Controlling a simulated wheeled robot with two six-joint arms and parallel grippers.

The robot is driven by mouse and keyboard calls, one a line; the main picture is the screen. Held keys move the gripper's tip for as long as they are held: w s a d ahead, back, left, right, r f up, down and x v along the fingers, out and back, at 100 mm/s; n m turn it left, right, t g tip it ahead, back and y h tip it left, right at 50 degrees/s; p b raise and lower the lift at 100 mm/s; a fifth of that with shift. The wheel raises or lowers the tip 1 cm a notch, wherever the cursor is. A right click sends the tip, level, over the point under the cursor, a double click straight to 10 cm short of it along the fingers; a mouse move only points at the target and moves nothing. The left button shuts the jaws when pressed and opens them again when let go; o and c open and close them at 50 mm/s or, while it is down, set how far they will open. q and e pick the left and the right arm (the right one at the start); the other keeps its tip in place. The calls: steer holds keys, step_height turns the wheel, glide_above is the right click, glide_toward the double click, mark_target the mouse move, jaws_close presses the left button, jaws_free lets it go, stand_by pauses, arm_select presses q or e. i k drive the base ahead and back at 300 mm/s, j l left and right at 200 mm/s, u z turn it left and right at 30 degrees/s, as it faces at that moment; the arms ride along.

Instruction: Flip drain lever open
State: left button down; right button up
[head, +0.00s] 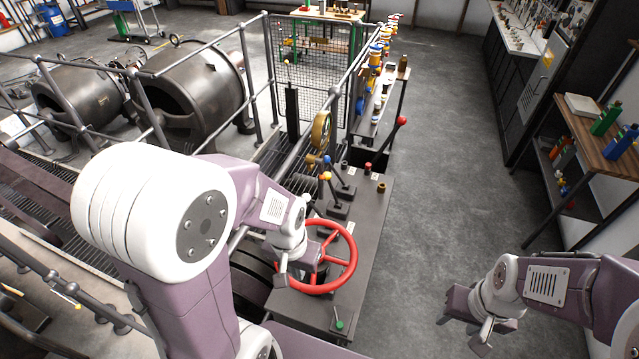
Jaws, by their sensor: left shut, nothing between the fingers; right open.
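A dark control console (375,225) stands in the middle of the head view. It carries a large red handwheel (349,262) and several levers. A small green-knobbed lever (339,324) is at the near end. I cannot tell which is the drain lever. My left gripper (283,282) is shut and empty at the left side of the handwheel, partly overlapping it in view. My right gripper (478,328) is open and empty over the floor, right of the console.
Railings (262,80) and large dark drums (195,85) are at the left. A round brass gauge (321,130) stands behind the levers. A narrow rack of coloured items (378,75) is beyond the console. A wooden shelf (600,140) is at the right. The grey floor (440,160) between is clear.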

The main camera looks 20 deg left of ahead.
mark_target(338, 205)
steer(key=i+l+u, duration=0.2)
steer(key=l, duration=0.45)
steer(key=l+u, duration=0.25)
steer(key=l, duration=0.45)
steer(key=i+l+u, duration=0.3)
steer(key=i+l, duration=0.2)
steer(key=i, duration=0.1)
